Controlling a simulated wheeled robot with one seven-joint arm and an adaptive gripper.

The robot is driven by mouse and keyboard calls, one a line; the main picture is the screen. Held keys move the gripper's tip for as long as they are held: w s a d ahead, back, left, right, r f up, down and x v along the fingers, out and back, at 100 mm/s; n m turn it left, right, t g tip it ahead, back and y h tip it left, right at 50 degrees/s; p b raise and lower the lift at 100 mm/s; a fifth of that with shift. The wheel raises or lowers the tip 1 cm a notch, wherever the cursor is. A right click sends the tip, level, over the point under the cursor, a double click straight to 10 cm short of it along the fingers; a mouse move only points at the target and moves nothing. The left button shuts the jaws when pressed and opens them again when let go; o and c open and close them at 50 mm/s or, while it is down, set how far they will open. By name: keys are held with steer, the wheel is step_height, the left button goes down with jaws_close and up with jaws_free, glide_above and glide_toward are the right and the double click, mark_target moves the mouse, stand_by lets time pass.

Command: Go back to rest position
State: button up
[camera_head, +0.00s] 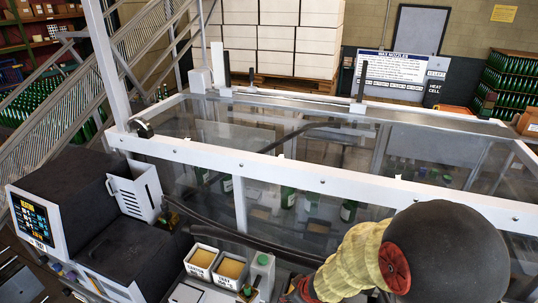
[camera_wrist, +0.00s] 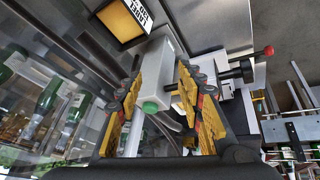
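In the wrist view my gripper (camera_wrist: 163,105) is open, with its yellow-and-black fingers spread apart. A white square bottle with a green cap (camera_wrist: 158,78) shows between the fingers. I see no finger closed on it, and I cannot tell how far beyond the fingertips it stands. In the head view a white bottle with a green cap (camera_head: 262,272) stands at the bottom centre. My arm, with a yellow sleeve and a dark rounded link, fills the lower right there. The gripper's fingers are not clearly visible in that view.
Two labelled bins with yellow contents (camera_head: 202,258) stand left of the bottle. A dark machine with a display (camera_head: 35,219) is at the left. A framed glass enclosure (camera_head: 300,173) with green bottles inside lies behind. In the wrist view a red-knobbed lever device (camera_wrist: 240,68) is close to the right finger.

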steer(key=s+d+r+m+g+h+b, duration=0.2)
steer(key=s+d+r+m+h+b, duration=0.15)
steer(key=s+d+b, duration=0.6)
steer(key=s+d+f+m+t+b, duration=0.1)
steer(key=s+m+b, duration=0.1)
steer(key=s+b, duration=0.4)
steer(key=s+d+f+m+t+y+b, duration=0.1)
steer(key=s+m+b, duration=0.2)
steer(key=b, duration=1)
steer(key=s, duration=0.3)
steer(key=shift+t+b, duration=0.3)
steer(key=shift+r, duration=0.1)
